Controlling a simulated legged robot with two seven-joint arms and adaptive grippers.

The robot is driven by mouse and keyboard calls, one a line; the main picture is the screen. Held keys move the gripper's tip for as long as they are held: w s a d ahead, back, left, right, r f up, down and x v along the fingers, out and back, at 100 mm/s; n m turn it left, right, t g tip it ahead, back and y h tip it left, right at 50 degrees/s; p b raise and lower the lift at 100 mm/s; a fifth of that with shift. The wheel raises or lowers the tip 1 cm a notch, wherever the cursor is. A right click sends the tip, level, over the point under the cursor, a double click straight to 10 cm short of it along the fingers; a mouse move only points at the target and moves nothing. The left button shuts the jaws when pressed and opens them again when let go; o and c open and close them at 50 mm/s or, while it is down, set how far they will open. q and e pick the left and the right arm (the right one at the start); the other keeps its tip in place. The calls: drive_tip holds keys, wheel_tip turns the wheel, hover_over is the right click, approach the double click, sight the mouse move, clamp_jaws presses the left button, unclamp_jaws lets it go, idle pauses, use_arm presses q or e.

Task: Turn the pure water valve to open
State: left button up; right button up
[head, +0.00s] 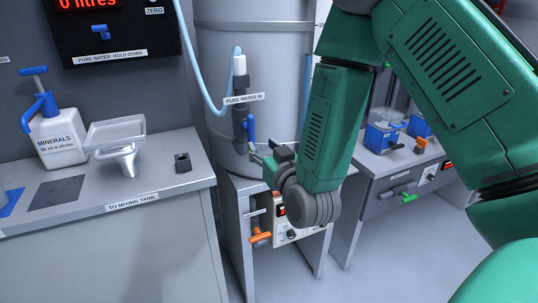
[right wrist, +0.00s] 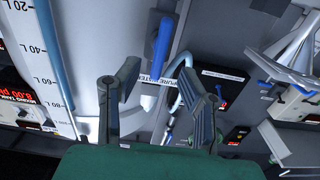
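The pure water valve has a blue lever handle (head: 250,128) on a pipe at the front of the grey tank, under a "PURE WATER IN" label (head: 243,98). The handle points downward, close along the pipe. My right gripper (head: 264,152) is just below the handle, with its fingers apart and nothing between them. In the right wrist view the blue handle (right wrist: 162,45) stands ahead of and between the spread fingers of the right gripper (right wrist: 158,75). I see no contact with the handle. My left gripper is not in view.
The left counter holds a minerals bottle (head: 57,138) and a white tray on a stand (head: 118,140). An orange-handled valve (head: 260,237) sits below the tank. Blue-based containers (head: 381,137) stand on the right bench. My green right arm covers much of the right side.

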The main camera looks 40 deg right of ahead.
drive_tip(key=v, duration=0.4)
drive_tip(key=shift+f, duration=0.1)
idle(0.3)
drive_tip(key=s+a+f+n+g+y, duration=0.15)
drive_tip(key=s+f+g, duration=0.3)
drive_tip(key=f, duration=0.65)
drive_tip(key=s+a+f+n+g+y, duration=0.1)
drive_tip(key=s+a+f+g+y, duration=0.3)
drive_tip(key=f, duration=0.6)
drive_tip(key=s+f+g, duration=0.4)
drive_tip(key=s+f, duration=0.1)
drive_tip(key=s, duration=0.4)
drive_tip(key=s+a+f+n+g+h, duration=0.1)
drive_tip(key=s+f+g, duration=0.3)
drive_tip(key=s, duration=0.5)
drive_tip(key=shift+s+f, duration=0.35)
drive_tip(key=shift+f, duration=0.6)
drive_tip(key=shift+w, duration=0.1)
